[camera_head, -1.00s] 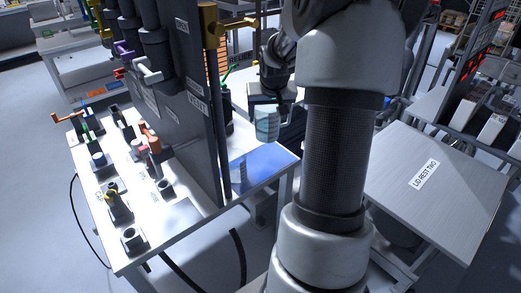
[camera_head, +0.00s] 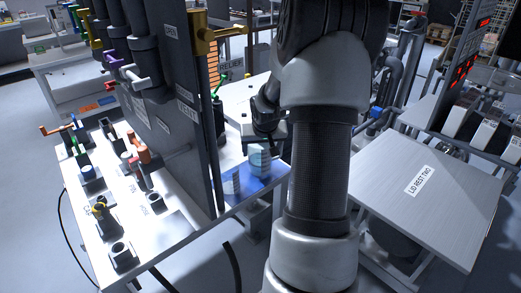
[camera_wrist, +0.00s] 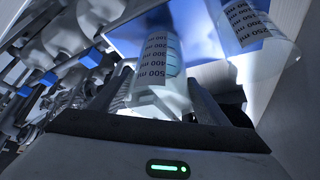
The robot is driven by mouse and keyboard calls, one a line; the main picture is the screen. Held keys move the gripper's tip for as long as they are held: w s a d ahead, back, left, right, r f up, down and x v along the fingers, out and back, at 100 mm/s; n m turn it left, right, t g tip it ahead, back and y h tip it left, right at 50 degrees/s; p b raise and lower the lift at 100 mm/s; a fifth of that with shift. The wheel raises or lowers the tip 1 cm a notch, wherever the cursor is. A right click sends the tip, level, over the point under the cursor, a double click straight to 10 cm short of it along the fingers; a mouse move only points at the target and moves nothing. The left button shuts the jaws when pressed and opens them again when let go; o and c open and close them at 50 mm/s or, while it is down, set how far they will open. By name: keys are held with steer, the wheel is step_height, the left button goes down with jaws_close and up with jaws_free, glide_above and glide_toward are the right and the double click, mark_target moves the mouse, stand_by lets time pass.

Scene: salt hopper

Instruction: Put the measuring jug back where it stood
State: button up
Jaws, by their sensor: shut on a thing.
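A clear measuring jug (camera_head: 259,161) with a pale blue tint is between the fingers of my gripper (camera_head: 263,139), which is shut on it. In the wrist view the jug (camera_wrist: 158,58) shows a white scale with a 500 ml mark. It looks upright over a blue mat (camera_head: 264,186) at the table's corner. I cannot tell whether its base touches the mat. A second clear vessel (camera_head: 232,182) stands on the mat to its left, by the dark panel. In the wrist view this vessel (camera_wrist: 255,45) shows a 250 ml mark.
Several coloured valves and sockets cover the white table (camera_head: 180,222) at left. A grey lid rest table (camera_head: 400,215) stands at right.

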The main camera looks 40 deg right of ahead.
steer(key=shift+f, duration=0.25)
steer(key=o, duration=1.2)
steer(key=shift+r, duration=0.1)
steer(key=shift+r, duration=0.1)
steer(key=shift+r, duration=0.25)
steer(key=p+v, duration=0.3)
steer(key=v, duration=0.8)
steer(key=shift+s+a+r, duration=0.1)
steer(key=shift+s+r, duration=0.15)
